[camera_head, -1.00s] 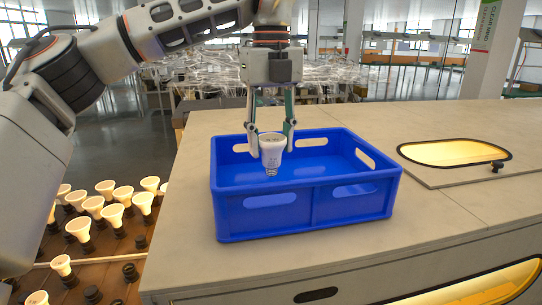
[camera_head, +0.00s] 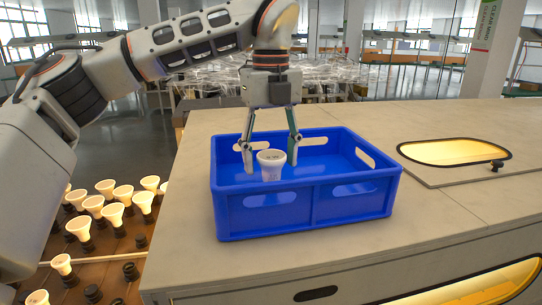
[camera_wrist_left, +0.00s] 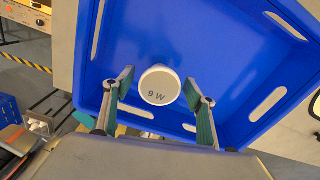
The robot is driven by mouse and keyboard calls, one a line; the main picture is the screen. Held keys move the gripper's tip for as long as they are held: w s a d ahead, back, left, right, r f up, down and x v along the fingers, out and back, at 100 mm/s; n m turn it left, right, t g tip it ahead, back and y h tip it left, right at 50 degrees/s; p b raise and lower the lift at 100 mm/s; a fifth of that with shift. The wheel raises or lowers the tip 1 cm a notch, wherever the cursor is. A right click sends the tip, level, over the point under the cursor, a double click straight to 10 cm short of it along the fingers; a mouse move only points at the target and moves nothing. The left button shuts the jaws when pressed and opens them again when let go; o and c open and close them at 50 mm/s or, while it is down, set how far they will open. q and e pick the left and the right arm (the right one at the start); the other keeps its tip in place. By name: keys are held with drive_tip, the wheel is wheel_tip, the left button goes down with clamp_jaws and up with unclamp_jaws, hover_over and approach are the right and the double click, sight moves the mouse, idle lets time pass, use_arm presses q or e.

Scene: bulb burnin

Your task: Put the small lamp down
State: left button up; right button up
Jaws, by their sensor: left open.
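The small lamp (camera_head: 271,161) is a white bulb, wide face up, inside the blue crate (camera_head: 262,216). The crate's front wall hides its lower end, so I cannot see what it rests on. In the left wrist view the lamp (camera_wrist_left: 159,86) shows its round face marked "9 W". My left gripper (camera_head: 270,154) is open, with one finger on each side of the lamp. In the left wrist view gaps show between the lamp and both fingers of the left gripper (camera_wrist_left: 162,97). My right gripper is not in view.
The crate stands on a pale bench top (camera_head: 440,215). A glowing oval window (camera_head: 455,151) with a dark knob (camera_head: 497,166) lies to the right. Several lit bulbs (camera_head: 104,187) stand in sockets on a lower brown board at left. The rest of the crate looks empty.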

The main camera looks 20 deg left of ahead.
use_arm(q)
drive_tip(key=shift+r, duration=0.1)
wheel_tip(320, 180, up, 12)
idle(0.5)
idle(0.4)
